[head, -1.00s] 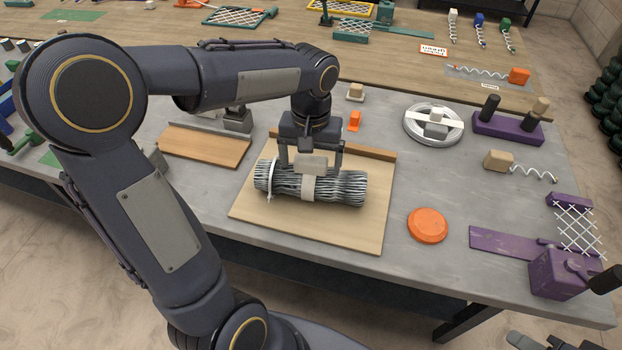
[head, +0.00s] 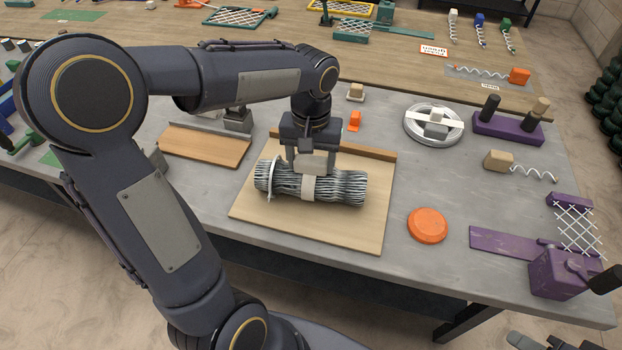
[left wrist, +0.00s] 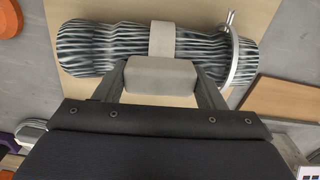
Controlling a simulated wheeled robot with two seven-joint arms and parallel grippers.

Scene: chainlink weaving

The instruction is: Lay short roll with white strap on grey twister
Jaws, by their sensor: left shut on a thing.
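The short roll (head: 345,188), a black-and-white ribbed bundle with a pale strap (head: 309,188) round its middle, lies on a light wooden board. It also spans the top of the left wrist view (left wrist: 100,45). A pale hoop (left wrist: 229,50) goes round one end. My left gripper (head: 312,170) points down over the roll, its fingers shut on the pale block (left wrist: 162,77) at the strap. The roll looks still in contact with the board.
The board (head: 330,227) has a raised back edge. An orange disc (head: 427,225) lies to its right, a purple crank device (head: 556,274) with mesh farther right. A purple block with posts (head: 508,127) and a brown board (head: 203,146) lie behind.

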